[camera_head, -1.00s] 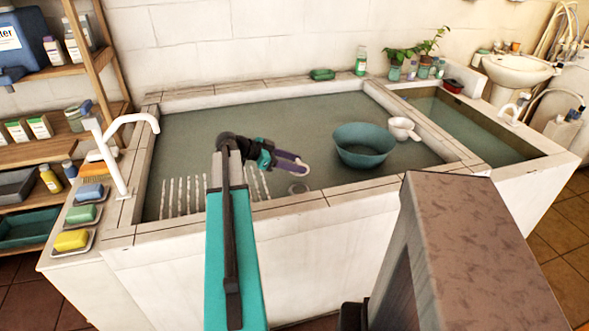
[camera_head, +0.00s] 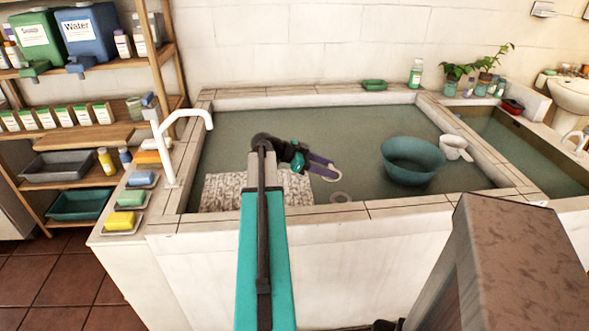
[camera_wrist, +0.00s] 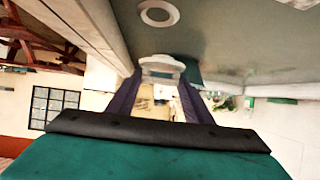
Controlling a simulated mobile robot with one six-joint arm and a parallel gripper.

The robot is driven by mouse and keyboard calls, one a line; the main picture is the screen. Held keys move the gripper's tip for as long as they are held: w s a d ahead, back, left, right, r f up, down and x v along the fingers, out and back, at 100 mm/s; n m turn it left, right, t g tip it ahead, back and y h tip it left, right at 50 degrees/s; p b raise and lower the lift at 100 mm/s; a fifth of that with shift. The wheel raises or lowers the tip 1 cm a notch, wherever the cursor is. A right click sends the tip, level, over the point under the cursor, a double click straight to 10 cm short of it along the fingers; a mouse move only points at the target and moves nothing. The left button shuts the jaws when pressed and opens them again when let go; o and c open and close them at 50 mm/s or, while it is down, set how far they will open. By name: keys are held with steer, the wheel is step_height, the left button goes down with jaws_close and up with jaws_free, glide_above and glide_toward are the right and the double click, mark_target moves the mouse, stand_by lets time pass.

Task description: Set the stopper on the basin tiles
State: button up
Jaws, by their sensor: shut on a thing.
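A pale, whitish stopper (camera_wrist: 162,66) is between the fingertips of my gripper in the wrist view. In the head view my gripper (camera_head: 325,170) has dark purple fingers, shut on the stopper, whose pale edge (camera_head: 333,178) shows at the tips. They are over the water of the large basin, near its front side. A pale drain ring (camera_head: 340,197) lies just in front of the fingertips in the picture; it also shows at the top of the wrist view (camera_wrist: 159,13). The pale basin tiles (camera_head: 400,204) form the rim around the water.
A teal bowl (camera_head: 413,160) and a white cup (camera_head: 455,147) are at the basin's right side. A pale ribbed slab (camera_head: 240,192) is at its front left. A white tap (camera_head: 172,150) and soap dishes (camera_head: 124,222) stand at the left. The front rim looks clear.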

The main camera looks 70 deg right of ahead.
steer(key=w+a+r+n+t+h, duration=0.3)
steer(key=w+a, duration=0.5)
steer(key=w, duration=0.7)
steer(key=w+a+n+t+h, duration=0.1)
steer(key=w+a+n+t, duration=0.25)
steer(key=w+a, duration=0.85)
steer(key=w+a+r+n+t+h, duration=0.2)
steer(key=w+a+n+t, duration=0.15)
steer(key=w, duration=1.55)
steer(key=w+a+r+n+t+y, duration=0.1)
steer(key=w+a+n+t, duration=0.3)
steer(key=a, duration=0.5)
steer(key=w+a+r+n+t, duration=0.1)
steer(key=w+a+n, duration=0.1)
steer(key=w+a, duration=0.5)
steer(key=w+a+r+n+t+y, duration=0.1)
steer(key=w+a+n+t, duration=0.3)
steer(key=a, duration=0.6)
steer(key=w+a+r+n+t+y, duration=0.1)
steer(key=w+a+r+n+y, duration=0.1)
steer(key=a, duration=0.5)
steer(key=w+a+r+n+t+y, duration=0.1)
steer(key=w+a+r+n+y, duration=0.1)
steer(key=a, duration=0.5)
steer(key=w+a+r+n+t+y, duration=0.2)
steer(key=a+r+n+y, duration=0.2)
steer(key=a+n+y, duration=0.1)
steer(key=shift+w+a+n+y, duration=0.35)
steer(key=shift+a+n, duration=0.35)
steer(key=shift+a, duration=0.45)
